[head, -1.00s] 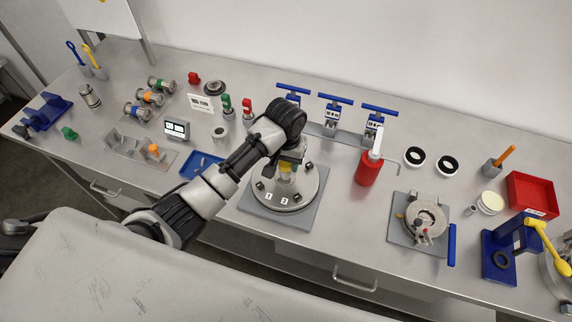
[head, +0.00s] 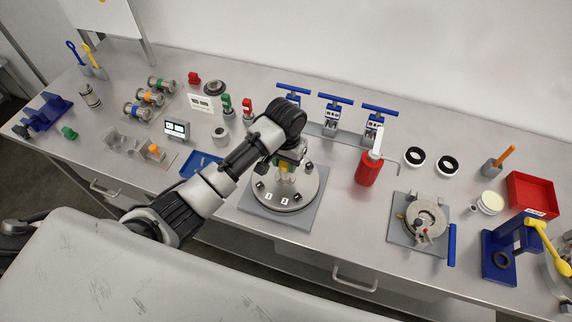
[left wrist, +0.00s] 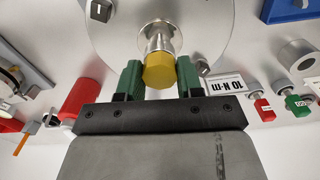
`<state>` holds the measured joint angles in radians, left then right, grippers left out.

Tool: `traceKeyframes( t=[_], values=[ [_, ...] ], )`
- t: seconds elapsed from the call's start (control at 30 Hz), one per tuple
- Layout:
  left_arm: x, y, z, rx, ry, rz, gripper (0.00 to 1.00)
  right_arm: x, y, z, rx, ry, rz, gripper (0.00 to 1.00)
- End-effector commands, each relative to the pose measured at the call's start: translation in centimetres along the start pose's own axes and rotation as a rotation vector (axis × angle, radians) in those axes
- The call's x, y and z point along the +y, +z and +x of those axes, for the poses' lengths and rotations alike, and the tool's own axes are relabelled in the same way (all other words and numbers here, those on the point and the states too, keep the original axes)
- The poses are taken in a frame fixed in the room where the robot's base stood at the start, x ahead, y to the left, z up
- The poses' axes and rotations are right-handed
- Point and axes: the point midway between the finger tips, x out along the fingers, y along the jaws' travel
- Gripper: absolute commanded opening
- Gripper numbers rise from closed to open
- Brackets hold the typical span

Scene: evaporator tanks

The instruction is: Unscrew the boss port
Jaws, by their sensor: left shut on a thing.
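The boss port shows in the left wrist view as a yellow hex cap (left wrist: 159,71) on a short metal neck (left wrist: 158,38) that stands up from a round grey plate (left wrist: 205,25). My left gripper (left wrist: 159,78) has its two green fingers on opposite sides of the hex, shut on it. In the head view my left gripper (head: 286,168) points down over the middle of the round plate (head: 312,190), and the wrist hides most of the hex. My right gripper is not in view.
A red bottle (head: 367,167) stands right of the plate, and blue-handled clamps (head: 334,112) stand behind it. A blue tray (head: 200,164) and a small display (head: 177,130) lie to the left. A round fixture (head: 425,217) sits farther right.

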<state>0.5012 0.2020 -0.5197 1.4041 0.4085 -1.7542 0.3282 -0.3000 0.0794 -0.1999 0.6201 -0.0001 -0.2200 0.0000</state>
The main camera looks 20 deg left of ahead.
Motion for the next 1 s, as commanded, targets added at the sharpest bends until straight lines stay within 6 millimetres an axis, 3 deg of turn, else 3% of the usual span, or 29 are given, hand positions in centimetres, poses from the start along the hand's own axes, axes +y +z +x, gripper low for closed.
traceKeyframes(
  t=[0.2, 0.57, 0.83, 1.0],
  values=[
    [0.08, 0.04, 0.02, -0.001, 0.003, -0.274, 0.00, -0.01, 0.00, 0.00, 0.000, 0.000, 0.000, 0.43],
    [0.05, 0.04, 0.03, -0.001, 0.001, -0.322, 0.00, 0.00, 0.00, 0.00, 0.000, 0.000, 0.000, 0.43],
    [0.11, 0.07, 0.02, -0.003, 0.003, -0.671, 0.00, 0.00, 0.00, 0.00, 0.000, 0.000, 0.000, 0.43],
    [-0.01, 0.08, 0.03, -0.003, 0.001, -0.762, 0.00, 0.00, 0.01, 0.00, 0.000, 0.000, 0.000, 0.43]
  ],
)
